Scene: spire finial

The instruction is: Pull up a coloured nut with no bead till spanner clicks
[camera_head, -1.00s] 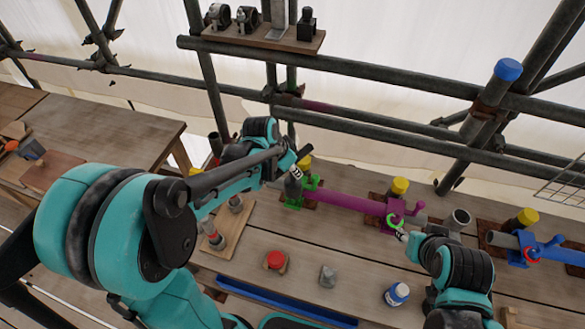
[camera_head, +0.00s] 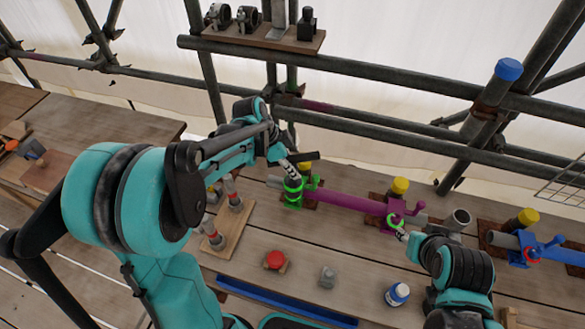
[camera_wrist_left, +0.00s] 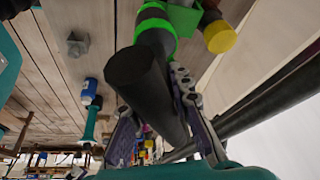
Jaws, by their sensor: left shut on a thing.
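My left gripper (camera_head: 289,168) is at the green clamp (camera_head: 296,198) on the left end of the magenta tube (camera_head: 345,201). In the left wrist view its fingers (camera_wrist_left: 160,105) are shut on a thick dark cylinder (camera_wrist_left: 137,75), which seems to be the spanner. A bright green band (camera_wrist_left: 154,20) rings its far end by the green clamp. The nut under it is hidden. A magenta clamp (camera_head: 396,208) sits at the tube's right end, with a bright green ring beside it. My right gripper (camera_head: 402,235) is at that ring; its fingers are too small to read.
A blue clamp (camera_head: 538,247) with a red ring stands at the right. Yellow-capped posts (camera_head: 399,186) stand behind the clamps. A red button (camera_head: 275,260), a grey block (camera_head: 327,277) and a blue-white bottle (camera_head: 397,294) stand on the planks in front. Scaffold rails (camera_head: 350,70) cross behind.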

